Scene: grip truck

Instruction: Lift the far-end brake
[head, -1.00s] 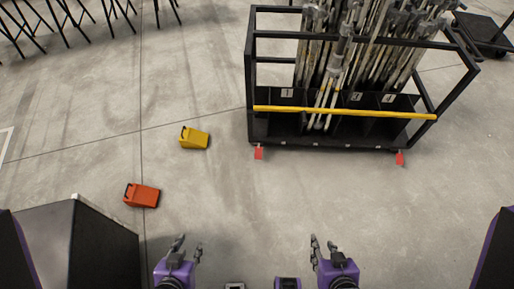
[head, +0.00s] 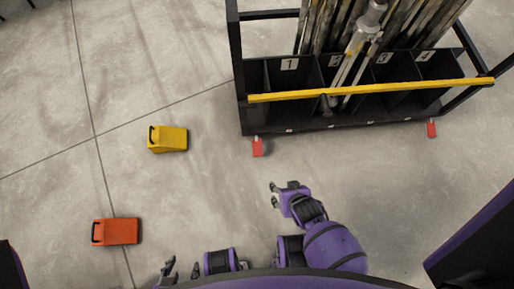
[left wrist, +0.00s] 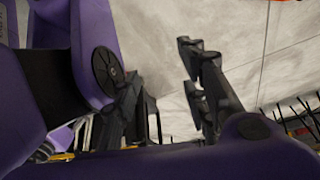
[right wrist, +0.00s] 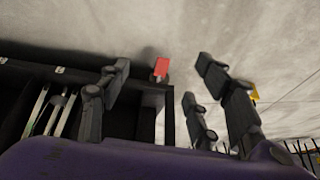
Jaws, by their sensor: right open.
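Two red brake tabs stick out low at the front edge of a black wheeled truck (head: 300,128) in the head view. The left brake (head: 257,147) is close ahead of my right gripper; the right brake (head: 431,129) is at the truck's other corner. My right gripper (head: 283,188) is open and empty, apart from the left brake. The right wrist view shows a red brake (right wrist: 161,68) beyond the open fingers (right wrist: 165,90). My left gripper (head: 182,270) is open and empty at the bottom of the head view, partly cut off.
The truck holds several grip stands (head: 360,40) behind a yellow bar (head: 370,91).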

